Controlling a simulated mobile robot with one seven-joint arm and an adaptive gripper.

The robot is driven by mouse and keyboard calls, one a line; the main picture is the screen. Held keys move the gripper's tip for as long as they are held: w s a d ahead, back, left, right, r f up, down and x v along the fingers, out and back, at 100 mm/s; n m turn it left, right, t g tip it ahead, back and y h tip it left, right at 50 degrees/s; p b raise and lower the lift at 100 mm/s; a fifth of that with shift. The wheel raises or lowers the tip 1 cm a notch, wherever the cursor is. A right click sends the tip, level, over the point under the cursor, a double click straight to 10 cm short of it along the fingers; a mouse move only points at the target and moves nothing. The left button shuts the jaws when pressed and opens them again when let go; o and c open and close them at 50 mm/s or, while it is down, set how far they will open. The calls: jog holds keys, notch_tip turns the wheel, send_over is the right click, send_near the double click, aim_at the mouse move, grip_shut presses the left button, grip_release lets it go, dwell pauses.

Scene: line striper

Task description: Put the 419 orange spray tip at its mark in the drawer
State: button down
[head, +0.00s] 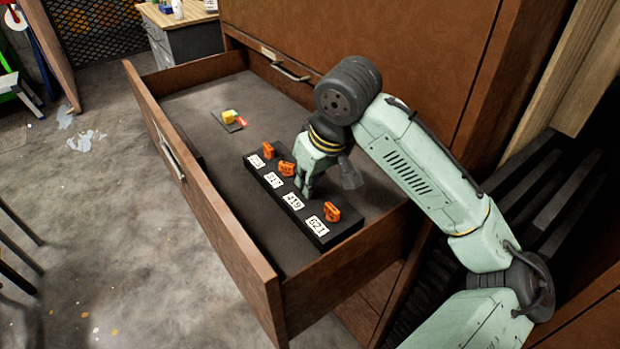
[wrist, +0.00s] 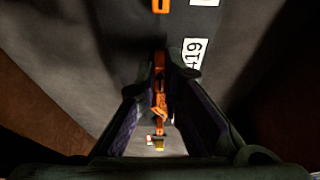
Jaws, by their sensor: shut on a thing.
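My gripper (head: 304,191) points down over the black holder (head: 262,191) in the open drawer, at the label marked 419 (head: 293,201). It is shut on the orange spray tip (wrist: 159,66), which shows between the fingers in the wrist view, beside the 419 label (wrist: 195,52). In the head view the fingers hide this tip. Whether it touches the holder cannot be told. Other orange tips stand on the holder: one by the 621 label (head: 332,211), one at the far end (head: 268,151), and one (head: 286,168) close beside my gripper.
The drawer's front wall (head: 205,195) and right side wall (head: 350,265) rise around the holder. A yellow piece (head: 229,117) with a red part sits on a small dark pad farther back. The drawer floor (head: 205,155) left of the holder is mostly clear. The cabinet face (head: 400,50) stands behind my arm.

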jog(key=shift+f, duration=0.25)
jog(key=c, duration=1.6)
grip_release()
jog(key=shift+c, duration=0.2)
jog(key=shift+o, duration=0.3)
jog(key=shift+o, duration=1.3)
jog(key=shift+p+v, duration=1.95)
jog(key=shift+v, duration=1.6)
jog(key=shift+f, duration=0.1)
